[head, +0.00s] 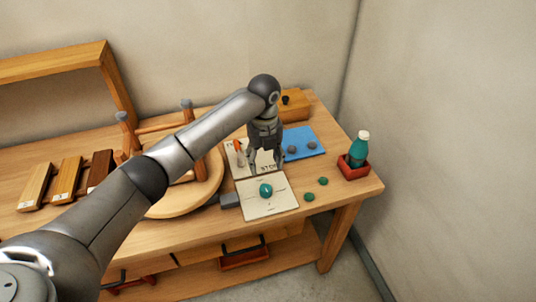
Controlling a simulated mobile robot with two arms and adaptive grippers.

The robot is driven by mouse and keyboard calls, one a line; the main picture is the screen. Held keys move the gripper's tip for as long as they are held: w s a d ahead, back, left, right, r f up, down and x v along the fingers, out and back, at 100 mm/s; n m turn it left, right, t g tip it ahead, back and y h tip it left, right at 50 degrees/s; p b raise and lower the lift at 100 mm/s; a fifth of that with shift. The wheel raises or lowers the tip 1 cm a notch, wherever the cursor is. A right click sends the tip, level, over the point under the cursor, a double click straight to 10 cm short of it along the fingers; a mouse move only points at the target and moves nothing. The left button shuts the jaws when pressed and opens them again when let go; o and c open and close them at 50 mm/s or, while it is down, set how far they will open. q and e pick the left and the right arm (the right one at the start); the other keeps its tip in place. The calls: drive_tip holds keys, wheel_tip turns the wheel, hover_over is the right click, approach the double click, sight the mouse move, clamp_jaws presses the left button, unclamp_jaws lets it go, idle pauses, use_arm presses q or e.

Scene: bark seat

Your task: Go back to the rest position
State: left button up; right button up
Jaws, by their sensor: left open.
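My left arm reaches in from the lower left across the wooden bench (225,235). My left gripper (264,164) points down with its fingers apart and nothing visible between them. It is over the pale printed sheets, just behind a small teal round object (266,190) on the front sheet (284,204). I cannot tell how high the fingertips are above the sheets. My right gripper is not in view.
A round wooden board (180,205) with an upturned stool frame is partly hidden behind my left arm. A teal bottle (358,150) stands in a red tray (352,172) at the right. A blue mat (308,136), small green discs (309,197) and a wooden box (294,103) are nearby.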

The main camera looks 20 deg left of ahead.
use_arm(q)
drive_tip(key=s+d+f+n, duration=0.1)
drive_tip(key=s+f, duration=0.1)
drive_tip(key=s+d+f+n, duration=0.1)
drive_tip(key=s+d+f, duration=0.1)
drive_tip(key=f, duration=0.1)
drive_tip(key=s+d+f+n+h, duration=0.1)
drive_tip(key=s+d+f, duration=0.1)
drive_tip(key=s, duration=0.1)
drive_tip(key=shift+d+f+n, duration=0.15)
drive_tip(key=shift+f+n, duration=0.05)
drive_tip(key=shift+n, duration=0.2)
drive_tip(key=s+f+n+t+h, duration=0.1)
drive_tip(key=s+f+n+t, duration=0.3)
drive_tip(key=s+n, duration=1.15)
drive_tip(key=s+a+r+n+y, duration=0.2)
drive_tip(key=s+a+n, duration=0.65)
drive_tip(key=s, duration=0.25)
wheel_tip(320, 180, down, 28)
drive_tip(key=g+b, duration=0.2)
drive_tip(key=s+a+f+m+g+b, duration=0.1)
drive_tip(key=s+a+f+b, duration=0.1)
drive_tip(key=s+f, duration=1.5)
wheel_tip(320, 180, down, 2)
drive_tip(key=shift+s+a+f+b, duration=0.1)
drive_tip(key=shift+s+a+b, duration=0.25)
drive_tip(key=shift+s+a, duration=0.05)
